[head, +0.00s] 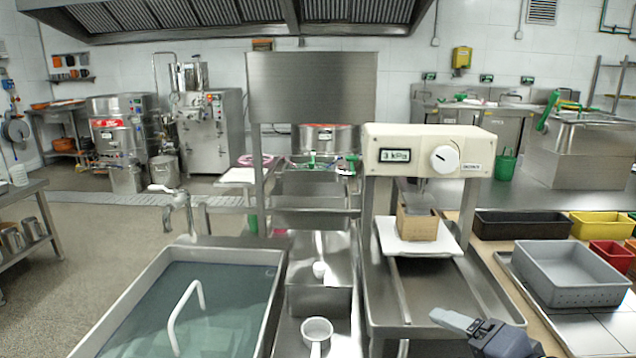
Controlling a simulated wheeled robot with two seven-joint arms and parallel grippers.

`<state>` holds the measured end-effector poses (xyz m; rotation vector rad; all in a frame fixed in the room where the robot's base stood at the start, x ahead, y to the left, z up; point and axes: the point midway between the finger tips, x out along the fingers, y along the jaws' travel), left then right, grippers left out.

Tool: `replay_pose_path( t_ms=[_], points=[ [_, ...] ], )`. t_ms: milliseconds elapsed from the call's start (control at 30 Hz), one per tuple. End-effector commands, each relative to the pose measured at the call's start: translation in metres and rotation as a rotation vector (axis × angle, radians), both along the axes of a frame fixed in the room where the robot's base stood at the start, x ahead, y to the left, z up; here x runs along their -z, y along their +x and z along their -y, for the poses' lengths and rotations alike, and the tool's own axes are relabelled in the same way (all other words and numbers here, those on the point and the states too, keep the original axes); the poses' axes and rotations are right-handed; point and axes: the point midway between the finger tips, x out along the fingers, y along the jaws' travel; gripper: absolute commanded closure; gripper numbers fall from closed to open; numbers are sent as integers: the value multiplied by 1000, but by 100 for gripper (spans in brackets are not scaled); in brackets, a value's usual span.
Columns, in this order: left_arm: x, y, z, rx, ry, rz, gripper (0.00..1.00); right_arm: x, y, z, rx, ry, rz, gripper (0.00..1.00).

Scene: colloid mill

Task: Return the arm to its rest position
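My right gripper (457,322) shows at the bottom right, in front of the cream machine's metal stand. Its grey fingers point up and to the left, and they appear close together. I cannot tell whether they are open or shut, and no held object is visible. My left gripper and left arm are not in view.
The cream colloid mill (425,150) has a display reading 3 kPa and a white dial. A brown box (417,225) is under it on a white plate (390,236). A water-filled sink (232,283) is at left; a grey bin (571,274) is at right.

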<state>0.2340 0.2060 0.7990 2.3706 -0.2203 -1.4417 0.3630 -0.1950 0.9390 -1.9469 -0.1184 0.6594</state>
Motion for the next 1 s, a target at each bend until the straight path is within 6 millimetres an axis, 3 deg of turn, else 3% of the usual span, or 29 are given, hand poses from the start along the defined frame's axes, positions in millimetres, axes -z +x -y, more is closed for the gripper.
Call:
replay_pose_path(
  t_ms=[33, 200, 467, 533, 767, 1000],
  points=[
    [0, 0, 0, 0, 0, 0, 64, 19, -15, -1, -55, -86, -34, 23],
    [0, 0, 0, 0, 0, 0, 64, 77, -64, 0, -244, -340, -150, 23],
    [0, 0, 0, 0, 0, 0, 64, 142, -131, 12, -487, -603, -315, 23],
    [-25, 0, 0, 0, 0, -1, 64, 117, -130, 12, -490, -605, -315, 23],
    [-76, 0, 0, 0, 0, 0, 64, 65, -129, 12, -487, -603, -313, 23],
    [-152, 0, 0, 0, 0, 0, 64, -12, -129, 11, -486, -601, -313, 23]
  ],
)
